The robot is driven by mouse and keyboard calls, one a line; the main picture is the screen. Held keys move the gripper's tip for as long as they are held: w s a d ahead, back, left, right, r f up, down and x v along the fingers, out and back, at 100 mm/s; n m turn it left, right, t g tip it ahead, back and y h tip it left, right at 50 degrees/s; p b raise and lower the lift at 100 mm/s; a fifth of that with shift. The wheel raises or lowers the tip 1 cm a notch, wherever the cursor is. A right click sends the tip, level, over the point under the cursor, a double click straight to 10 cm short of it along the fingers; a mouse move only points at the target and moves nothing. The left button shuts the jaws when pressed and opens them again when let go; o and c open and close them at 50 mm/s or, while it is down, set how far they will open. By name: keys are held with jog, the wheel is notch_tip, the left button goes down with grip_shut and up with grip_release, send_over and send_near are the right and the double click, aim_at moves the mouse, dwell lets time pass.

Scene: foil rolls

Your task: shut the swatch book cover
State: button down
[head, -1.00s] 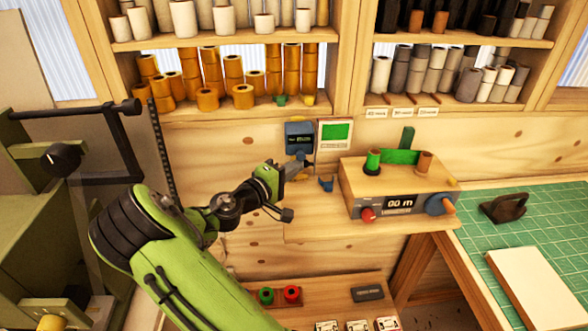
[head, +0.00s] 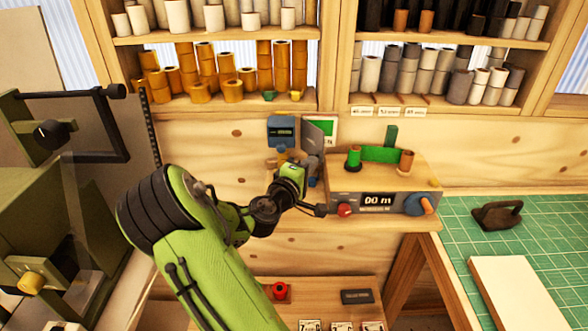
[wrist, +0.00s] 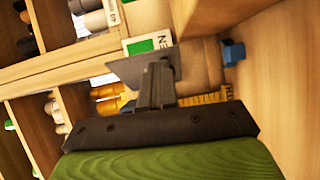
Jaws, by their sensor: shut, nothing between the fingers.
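The swatch book is on the wooden wall, showing a white-edged page with a green patch (head: 329,128); the page also shows in the wrist view (wrist: 148,44). A flat grey panel (head: 313,137), which looks like its cover, stands out from the wall and hides part of the page. In the wrist view the panel (wrist: 128,70) lies just beyond my fingers. My gripper (wrist: 158,72) is shut and empty, its tips close against or touching the panel; I cannot tell which. In the head view my gripper (head: 306,163) is just below the panel.
A blue device (head: 281,131) hangs just left of the page. A wooden metering box (head: 378,190) with spools stands close on the right. Shelves of foil rolls (head: 233,92) are above. A green cutting mat (head: 465,240) lies at far right.

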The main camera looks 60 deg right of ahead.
jog(key=shift+s+d, duration=0.7)
jog(key=shift+d, duration=0.3)
jog(key=shift+s+d, duration=0.65)
jog(key=shift+d, duration=0.35)
